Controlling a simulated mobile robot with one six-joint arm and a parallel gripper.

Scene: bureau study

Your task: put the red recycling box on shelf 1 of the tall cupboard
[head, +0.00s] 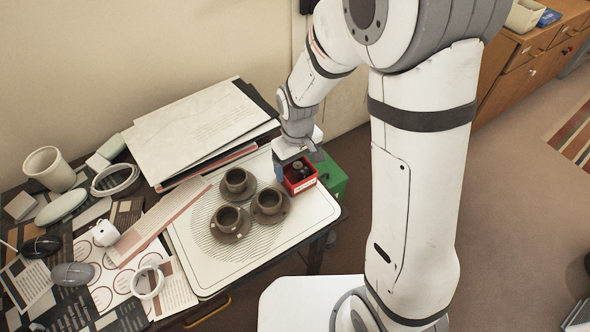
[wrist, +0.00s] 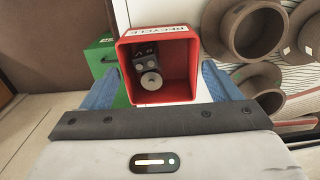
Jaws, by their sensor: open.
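The red recycling box (head: 303,186) stands at the right edge of the desk's white mat in the head view. In the wrist view the red box (wrist: 178,88) is open-topped, with a white "RECYCLE" label on its far rim and dark grey parts inside. My gripper (head: 287,168) is at the box in the head view. In the wrist view my gripper (wrist: 158,76) is open, one blue finger on each side of the box. Whether the fingers touch its walls cannot be told. I cannot identify the tall cupboard or shelf 1 in either view.
Several brown cups on saucers (head: 229,223) stand left of the box on the mat (head: 190,235). A green box (head: 329,177) is just beyond the desk edge. Folders (head: 200,120) lie behind. A wooden cabinet (head: 520,75) stands at the far right. Open floor (head: 510,200) lies right.

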